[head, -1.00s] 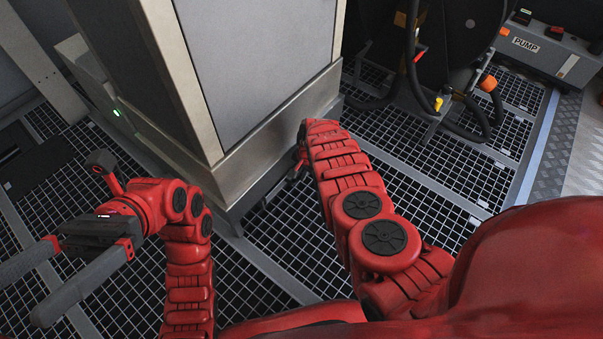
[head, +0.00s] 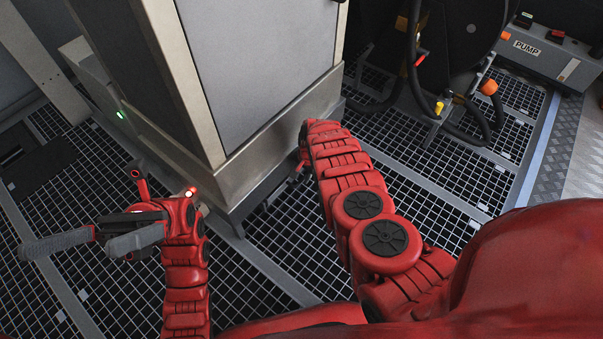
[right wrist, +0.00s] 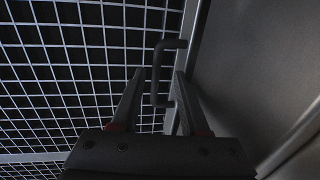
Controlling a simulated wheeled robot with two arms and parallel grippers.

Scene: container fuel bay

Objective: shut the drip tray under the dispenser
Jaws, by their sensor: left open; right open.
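The dispenser (head: 262,60) is a tall grey cabinet with a metal base (head: 280,130). I cannot tell the drip tray's outline or how far out it is. In the right wrist view a dark bar handle (right wrist: 157,78) stands off a grey metal face (right wrist: 240,70). My right gripper (right wrist: 158,75) is open, its fingertips on either side of the handle in that view; I cannot tell whether they touch it. In the head view that gripper is largely hidden behind my right arm, low by the base. My left gripper (head: 66,248) is open and empty, left of the dispenser.
Metal grating (head: 110,275) covers the floor. A dark hose unit (head: 455,50) with hoses stands behind on the right, and a box marked PUMP (head: 545,55) is at the far right. Open grating lies left of the dispenser.

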